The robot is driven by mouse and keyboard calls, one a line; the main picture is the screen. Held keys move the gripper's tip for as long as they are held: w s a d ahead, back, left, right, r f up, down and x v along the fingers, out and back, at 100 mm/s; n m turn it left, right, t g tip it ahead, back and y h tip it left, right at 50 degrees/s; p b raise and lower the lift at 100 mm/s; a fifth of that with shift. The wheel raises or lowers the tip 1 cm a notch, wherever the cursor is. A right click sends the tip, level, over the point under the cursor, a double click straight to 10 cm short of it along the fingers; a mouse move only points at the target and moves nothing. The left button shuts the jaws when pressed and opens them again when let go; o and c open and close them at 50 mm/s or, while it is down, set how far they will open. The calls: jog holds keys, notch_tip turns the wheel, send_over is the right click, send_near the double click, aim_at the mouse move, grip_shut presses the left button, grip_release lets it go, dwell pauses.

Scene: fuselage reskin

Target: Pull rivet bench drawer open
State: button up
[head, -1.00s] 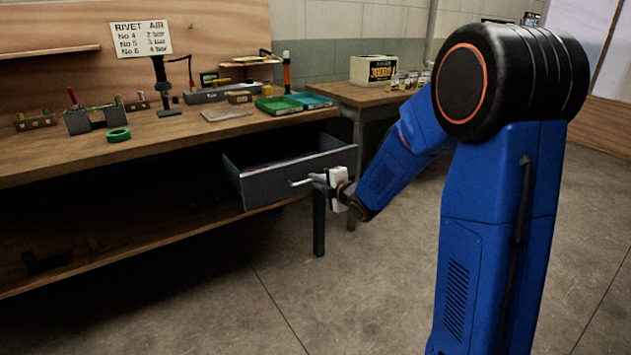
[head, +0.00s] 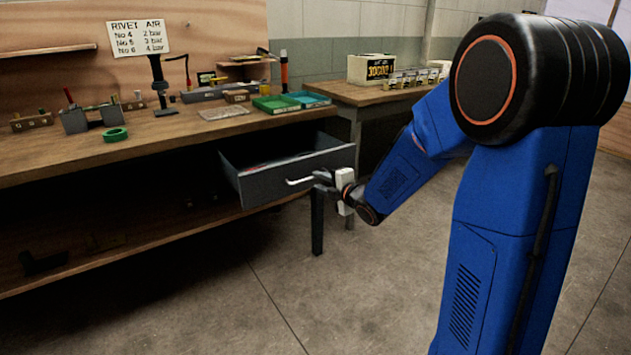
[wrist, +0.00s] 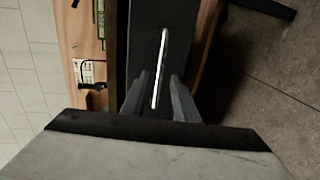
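The rivet bench drawer (head: 262,184) is a grey metal drawer standing part-way out from under the bench top, its open inside showing in the head view. Its pale bar handle (head: 299,181) is on the front face. The handle (wrist: 162,55) also shows in the wrist view as a thin white bar. My gripper (head: 322,181) is at the right end of the handle in the head view. In the wrist view my gripper (wrist: 157,88) has its two fingers apart, with the near end of the bar between them and gaps on both sides.
The wooden bench (head: 165,133) carries a green tray (head: 277,104), a blue tray (head: 309,98), a green tape ring (head: 115,134) and tool holders. A second table (head: 375,94) stands behind at right. The floor (head: 350,290) in front of the drawer is clear.

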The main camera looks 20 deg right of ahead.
jog(key=v, duration=0.8)
dwell(0.4)
